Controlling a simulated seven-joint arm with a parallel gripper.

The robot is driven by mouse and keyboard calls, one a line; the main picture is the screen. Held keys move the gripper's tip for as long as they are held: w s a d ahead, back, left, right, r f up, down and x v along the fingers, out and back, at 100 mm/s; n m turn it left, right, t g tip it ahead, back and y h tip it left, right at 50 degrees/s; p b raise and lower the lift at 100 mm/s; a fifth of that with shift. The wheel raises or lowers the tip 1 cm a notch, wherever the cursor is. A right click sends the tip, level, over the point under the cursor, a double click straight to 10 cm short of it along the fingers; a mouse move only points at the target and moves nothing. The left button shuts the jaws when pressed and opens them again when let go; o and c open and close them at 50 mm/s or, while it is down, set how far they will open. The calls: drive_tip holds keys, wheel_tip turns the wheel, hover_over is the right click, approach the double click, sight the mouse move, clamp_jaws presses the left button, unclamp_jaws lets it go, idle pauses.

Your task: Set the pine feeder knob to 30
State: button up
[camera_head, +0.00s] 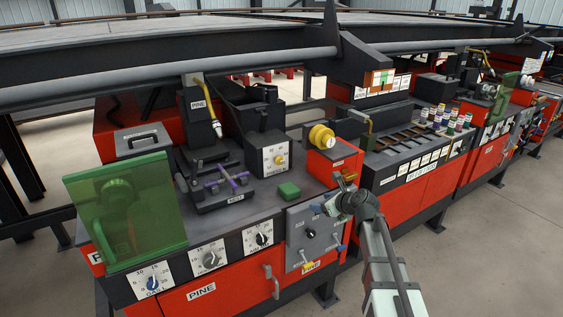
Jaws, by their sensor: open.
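The pine station, labelled PINE (201,292), is the red and black unit at left. A dark box (262,142) on its top has a white dial plate with a small yellow knob (280,159). Which one is the feeder knob is not legible, and pointer readings are too small to read surely. My gripper (335,191) is open near the unit's right front corner, above the grey switch panel, right of all these knobs. It appears empty.
A green tilted screen (125,211) stands at the left front. The grey panel (314,237) carries small levers. Dark rails (170,72) run overhead; floor is clear at right.

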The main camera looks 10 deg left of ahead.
sight(280, 160)
drive_tip(key=w+a+r+m+t+y, duration=0.1)
drive_tip(key=w+a+r+m+t, duration=0.3)
drive_tip(key=a+r, duration=0.65)
drive_tip(key=w+a+f, duration=0.1)
drive_tip(key=w+a, duration=0.1)
drive_tip(key=w, duration=0.1)
drive_tip(key=w+a+f+g, duration=0.1)
drive_tip(key=w+a+f, duration=0.1)
drive_tip(key=w+a, duration=0.1)
drive_tip(key=w+a+f+g, duration=0.1)
drive_tip(key=w+a, duration=0.1)
drive_tip(key=w, duration=0.1)
drive_tip(key=shift+w+a+f+n, duration=0.15)
drive_tip(key=shift+w+a+n, duration=0.15)
drive_tip(key=shift+w+n, duration=0.1)
drive_tip(key=shift+c, duration=0.4)
drive_tip(key=c, duration=1)
drive_tip(key=shift+o, duration=0.2)
